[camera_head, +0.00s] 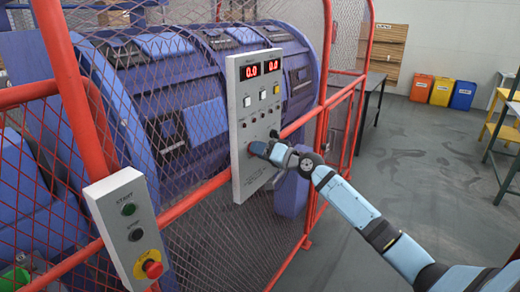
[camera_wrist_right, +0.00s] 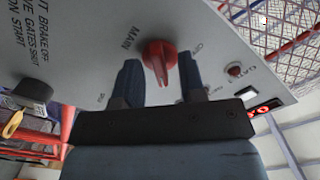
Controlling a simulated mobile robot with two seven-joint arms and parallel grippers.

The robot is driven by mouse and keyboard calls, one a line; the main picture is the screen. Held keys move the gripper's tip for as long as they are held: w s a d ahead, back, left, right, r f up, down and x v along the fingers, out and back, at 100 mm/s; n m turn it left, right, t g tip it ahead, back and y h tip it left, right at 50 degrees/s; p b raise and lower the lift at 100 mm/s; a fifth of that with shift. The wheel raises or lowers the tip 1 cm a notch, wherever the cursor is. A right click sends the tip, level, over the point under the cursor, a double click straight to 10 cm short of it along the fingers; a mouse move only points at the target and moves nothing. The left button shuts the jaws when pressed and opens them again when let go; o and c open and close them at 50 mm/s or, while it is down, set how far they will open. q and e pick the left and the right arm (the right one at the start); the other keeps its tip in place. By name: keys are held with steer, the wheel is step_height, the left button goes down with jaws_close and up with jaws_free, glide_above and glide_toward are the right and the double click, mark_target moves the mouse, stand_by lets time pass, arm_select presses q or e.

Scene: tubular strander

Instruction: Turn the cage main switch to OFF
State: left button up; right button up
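The grey-white control panel (camera_head: 240,185) is fixed to the red-framed mesh guard. In the right wrist view, the red main switch knob (camera_wrist_right: 158,52) sits on the panel face (camera_wrist_right: 85,35) beside the word MAIN. Small labels flank it, and the one on the right appears to read OFF. My right gripper (camera_head: 257,148) is at the lower part of the panel and hides the switch in the head view. In the wrist view its two dark blue fingers stand open, one on each side of the knob, with gaps visible. My left gripper is not in view.
The panel has red number displays (camera_head: 261,69), small buttons, and, in the wrist view, a black knob (camera_wrist_right: 32,90) and a yellow key or tag (camera_wrist_right: 13,124). A START/stop box (camera_head: 128,225) with a red emergency button (camera_head: 152,269) stands left.

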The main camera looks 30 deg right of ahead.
steer(key=shift+w, duration=0.1)
jaws_close()
